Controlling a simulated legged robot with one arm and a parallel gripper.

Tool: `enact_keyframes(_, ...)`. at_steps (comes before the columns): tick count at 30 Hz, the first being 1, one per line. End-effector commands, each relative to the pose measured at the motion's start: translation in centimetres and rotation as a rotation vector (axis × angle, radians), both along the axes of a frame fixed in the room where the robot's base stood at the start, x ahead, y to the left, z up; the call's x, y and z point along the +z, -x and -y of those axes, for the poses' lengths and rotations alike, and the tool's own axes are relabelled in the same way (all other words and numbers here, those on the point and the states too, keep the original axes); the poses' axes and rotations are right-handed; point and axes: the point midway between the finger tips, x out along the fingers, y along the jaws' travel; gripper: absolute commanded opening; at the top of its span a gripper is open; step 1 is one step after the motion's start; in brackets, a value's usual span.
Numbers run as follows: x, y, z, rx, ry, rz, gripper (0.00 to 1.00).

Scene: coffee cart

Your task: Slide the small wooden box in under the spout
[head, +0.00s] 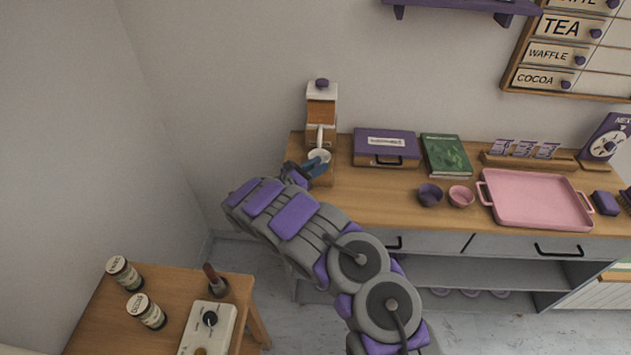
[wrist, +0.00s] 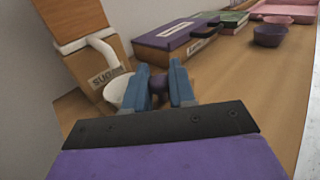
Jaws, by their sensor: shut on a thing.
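The sugar dispenser (head: 321,107) stands at the counter's left end, with a white spout (head: 320,136) on its front. The spout also shows in the wrist view (wrist: 103,50), above a SUGAR label. A white cup (head: 318,155) is below the spout; in the wrist view the cup (wrist: 115,92) is beside my left finger. My gripper (head: 313,167) is in front of the dispenser, shut on a small dark purple knob-like part (wrist: 158,84).
A purple case (head: 385,141) stands close to the right of the dispenser, with a green book (head: 446,155) beyond it. Two small bowls, purple (head: 429,194) and pink (head: 460,196), and a pink tray (head: 535,218) are farther right. The front counter between is bare.

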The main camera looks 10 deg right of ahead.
Motion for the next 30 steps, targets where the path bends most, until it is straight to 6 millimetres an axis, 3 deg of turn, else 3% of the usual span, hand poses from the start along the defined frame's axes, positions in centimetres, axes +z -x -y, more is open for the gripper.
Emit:
enact_keyframes(13,0.0,-1.25,0.3,0.007,0.0,-0.001,0.0)
enact_keyframes(14,0.02,-1.26,0.31,0.007,0.0,0.0,0.27)
enact_keyframes(20,0.04,-1.1,0.4,0.004,-0.001,0.0,0.46)
enact_keyframes(30,0.13,-0.74,-0.12,0.003,0.001,0.0,0.46)
